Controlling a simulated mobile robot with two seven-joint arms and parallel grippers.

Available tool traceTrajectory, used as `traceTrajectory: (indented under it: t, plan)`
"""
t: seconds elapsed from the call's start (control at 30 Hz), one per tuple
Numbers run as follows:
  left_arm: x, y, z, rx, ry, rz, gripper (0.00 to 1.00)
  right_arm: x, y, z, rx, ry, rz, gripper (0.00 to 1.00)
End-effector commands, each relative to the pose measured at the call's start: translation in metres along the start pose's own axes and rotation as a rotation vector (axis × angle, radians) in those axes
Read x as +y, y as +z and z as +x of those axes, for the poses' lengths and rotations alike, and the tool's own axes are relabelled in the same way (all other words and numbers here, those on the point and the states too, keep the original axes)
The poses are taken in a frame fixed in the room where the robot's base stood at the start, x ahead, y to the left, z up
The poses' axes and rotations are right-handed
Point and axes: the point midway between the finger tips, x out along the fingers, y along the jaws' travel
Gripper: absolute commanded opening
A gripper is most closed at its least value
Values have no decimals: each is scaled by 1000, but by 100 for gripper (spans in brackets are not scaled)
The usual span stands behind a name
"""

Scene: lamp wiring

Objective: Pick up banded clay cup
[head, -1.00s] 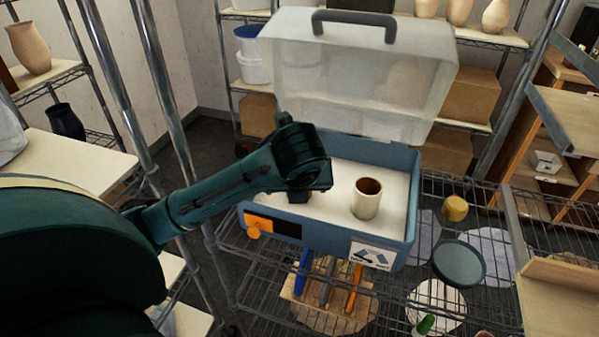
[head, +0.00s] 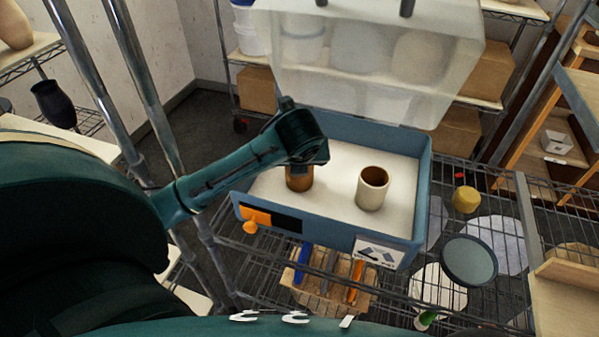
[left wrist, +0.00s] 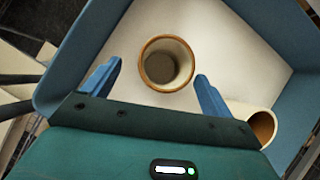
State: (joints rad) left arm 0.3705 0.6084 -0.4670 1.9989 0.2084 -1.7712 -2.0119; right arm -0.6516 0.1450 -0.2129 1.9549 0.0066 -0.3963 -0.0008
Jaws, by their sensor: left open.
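A brown clay cup (head: 299,182) stands upright on the white floor of a blue open case (head: 422,185), partly hidden behind my left gripper (head: 308,160) in the head view. In the left wrist view this cup (left wrist: 145,69) has a brown rim and pale inside, and sits ahead of my left gripper (left wrist: 156,88), between the lines of its two spread blue fingers. The gripper is open and empty. A cream cup (head: 372,190) with a brown inside stands to its right; it shows at the lower right of the left wrist view (left wrist: 242,113). I cannot make out bands on either cup. My right gripper is out of view.
The case's clear lid (head: 375,65) stands raised behind it. The case sits on a wire shelf (head: 455,310), with an orange latch (head: 255,218) at its front. White floor between the cups is clear.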

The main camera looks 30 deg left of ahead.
Motion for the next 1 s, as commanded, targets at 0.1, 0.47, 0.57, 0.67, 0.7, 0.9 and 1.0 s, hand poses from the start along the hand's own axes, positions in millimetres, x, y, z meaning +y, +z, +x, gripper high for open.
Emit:
traceTrajectory:
  t: [0.1,0.47,0.57,0.67,0.7,0.9,1.0]
  plan:
    - [-1,-2,8,2,2,0,86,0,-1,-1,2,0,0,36]
    - [-6,-6,52,1,2,-2,86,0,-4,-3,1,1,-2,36]
    - [-6,-6,54,-1,0,-1,86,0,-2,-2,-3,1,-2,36]
    - [-6,-6,54,-1,0,0,86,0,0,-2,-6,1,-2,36]
    - [-6,-6,54,-1,0,0,86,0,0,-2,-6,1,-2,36]
    - [-6,-6,54,-1,0,0,69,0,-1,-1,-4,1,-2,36]
    - [-6,-6,54,-1,0,-1,61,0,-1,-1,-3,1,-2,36]
